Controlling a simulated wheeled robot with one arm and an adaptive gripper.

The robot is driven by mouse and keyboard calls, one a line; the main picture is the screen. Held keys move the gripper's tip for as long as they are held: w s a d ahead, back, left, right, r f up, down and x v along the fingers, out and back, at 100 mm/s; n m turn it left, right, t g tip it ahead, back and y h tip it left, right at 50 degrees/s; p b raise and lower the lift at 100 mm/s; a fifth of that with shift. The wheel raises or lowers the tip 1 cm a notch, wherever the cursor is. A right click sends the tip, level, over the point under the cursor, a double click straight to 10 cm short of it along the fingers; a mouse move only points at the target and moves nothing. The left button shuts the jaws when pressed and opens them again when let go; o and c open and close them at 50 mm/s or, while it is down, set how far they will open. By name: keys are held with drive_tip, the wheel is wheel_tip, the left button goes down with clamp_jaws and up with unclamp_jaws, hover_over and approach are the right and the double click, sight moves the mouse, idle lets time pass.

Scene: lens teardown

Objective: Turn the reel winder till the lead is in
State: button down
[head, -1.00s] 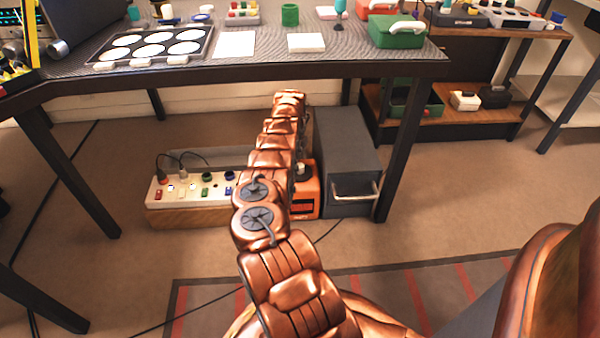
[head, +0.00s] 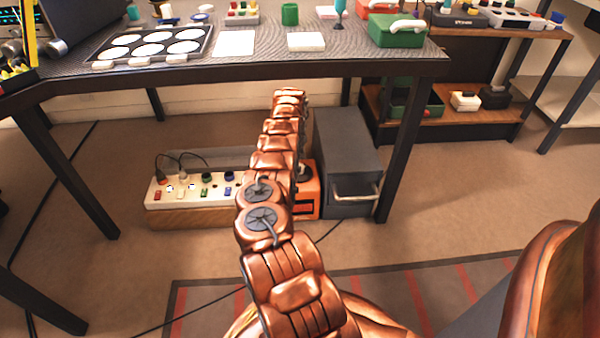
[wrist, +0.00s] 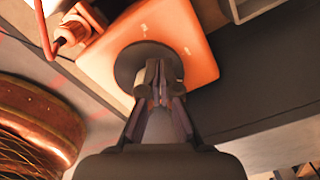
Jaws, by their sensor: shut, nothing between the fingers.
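The reel (head: 309,204) is an orange box on the floor under the bench, partly hidden behind my arm in the head view. In the wrist view its orange face (wrist: 188,30) fills the upper middle, with a round dark winder disc (wrist: 128,66) on it. My gripper (wrist: 158,78) is shut and empty, its fingertips in front of the disc; I cannot tell if they touch it. The head view does not show my gripper clearly. A thin dark lead (head: 328,232) runs over the floor near the reel. A reddish cable (wrist: 45,28) shows beside the orange face.
A grey cabinet (head: 345,150) with a handle stands close right of the reel. A power strip (head: 195,190) with plugs lies to the left. The bench top (head: 270,62) is above my arm, and a bench leg (head: 399,150) stands at right. Open floor lies in front.

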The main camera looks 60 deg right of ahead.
wheel_tip(320, 180, up, 6)
drive_tip(key=shift+f+p, duration=0.25)
drive_tip(key=shift+p, duration=0.7)
